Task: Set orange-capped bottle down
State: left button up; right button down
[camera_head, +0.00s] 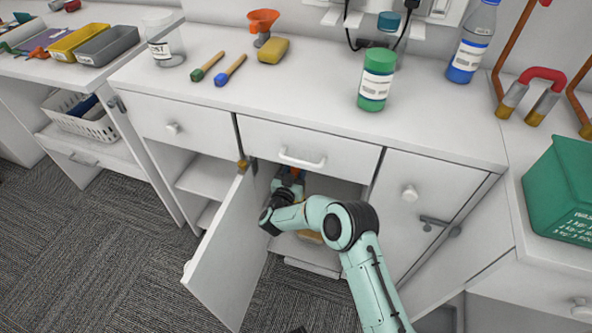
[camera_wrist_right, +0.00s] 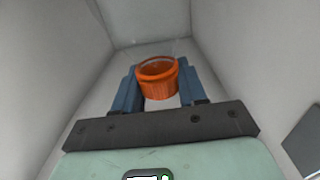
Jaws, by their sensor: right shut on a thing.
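The orange-capped bottle shows as its orange cap (camera_wrist_right: 157,80) between the two blue fingers of my right gripper (camera_wrist_right: 160,88) in the right wrist view. The bottle's body is hidden in that view. In the head view my right arm reaches into the open cabinet under the counter, and the gripper (camera_head: 288,180) is partly covered by my own wrist. A bit of orange (camera_head: 298,172) shows beside it. The gripper is shut on the bottle, inside the cabinet. I cannot see whether the bottle's base touches a surface. My left gripper is not in view.
The cabinet door (camera_head: 228,250) stands open to the left of my arm. A closed drawer (camera_head: 310,150) is just above the opening. A yellowish item (camera_head: 310,237) lies low in the cabinet. A green-lidded jar (camera_head: 375,82) and a yellow sponge (camera_head: 273,50) are on the counter.

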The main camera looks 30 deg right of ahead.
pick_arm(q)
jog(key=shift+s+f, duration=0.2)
pick_arm(e)
jog(key=shift+f, duration=0.1)
jog(key=c, duration=0.6)
grip_release()
jog(key=shift+f, duration=0.1)
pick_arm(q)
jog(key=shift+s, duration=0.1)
